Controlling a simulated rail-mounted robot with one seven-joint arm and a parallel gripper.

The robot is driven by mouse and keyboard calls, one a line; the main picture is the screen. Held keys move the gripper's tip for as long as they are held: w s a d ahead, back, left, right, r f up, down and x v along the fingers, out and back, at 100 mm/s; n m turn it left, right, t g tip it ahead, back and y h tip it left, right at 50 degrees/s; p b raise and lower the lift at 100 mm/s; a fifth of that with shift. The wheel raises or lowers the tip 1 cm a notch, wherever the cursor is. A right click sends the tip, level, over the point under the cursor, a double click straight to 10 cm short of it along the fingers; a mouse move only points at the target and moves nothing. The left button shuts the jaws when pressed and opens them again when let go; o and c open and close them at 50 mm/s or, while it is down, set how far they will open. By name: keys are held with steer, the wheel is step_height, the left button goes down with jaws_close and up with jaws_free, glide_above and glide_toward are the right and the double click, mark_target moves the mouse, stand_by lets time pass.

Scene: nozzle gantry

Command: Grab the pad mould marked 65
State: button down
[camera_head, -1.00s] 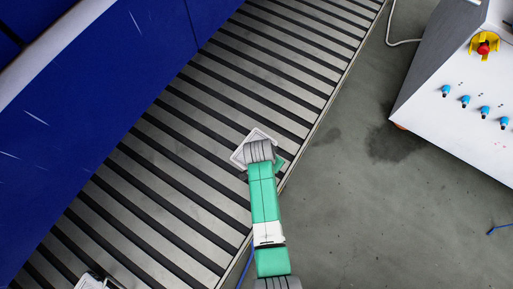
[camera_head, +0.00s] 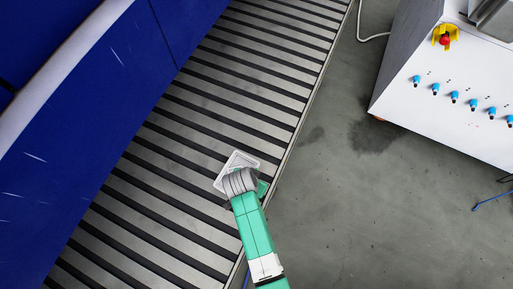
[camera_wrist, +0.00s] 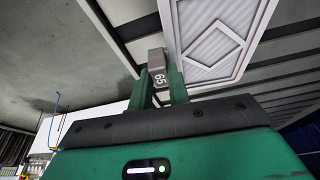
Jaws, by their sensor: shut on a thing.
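The pad mould marked 65 is a white, ribbed rectangular plate with a raised diamond outline; it fills the upper right of the wrist view (camera_wrist: 212,45). A grey block bearing the number 65 (camera_wrist: 157,72) sits at its edge, between the two green fingers of my gripper (camera_wrist: 163,84). The fingers are shut on this block. In the head view the white mould (camera_head: 236,163) shows over the roller conveyor, partly hidden by my wrist. I cannot tell how high it is above the rollers.
The roller conveyor (camera_head: 190,135) runs diagonally, with a blue panel (camera_head: 90,100) along its left side. A white cabinet (camera_head: 440,95) with a red button (camera_head: 445,41) and several blue knobs stands at right. Grey floor (camera_head: 335,200) lies open between.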

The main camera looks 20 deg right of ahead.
steer(key=s+a, duration=0.1)
steer(key=s, duration=0.1)
steer(key=s+a+p, duration=0.1)
steer(key=s+a, duration=0.1)
steer(key=s+a+r+p, duration=0.1)
steer(key=s+a, duration=0.1)
steer(key=s, duration=0.1)
steer(key=shift+a, duration=0.25)
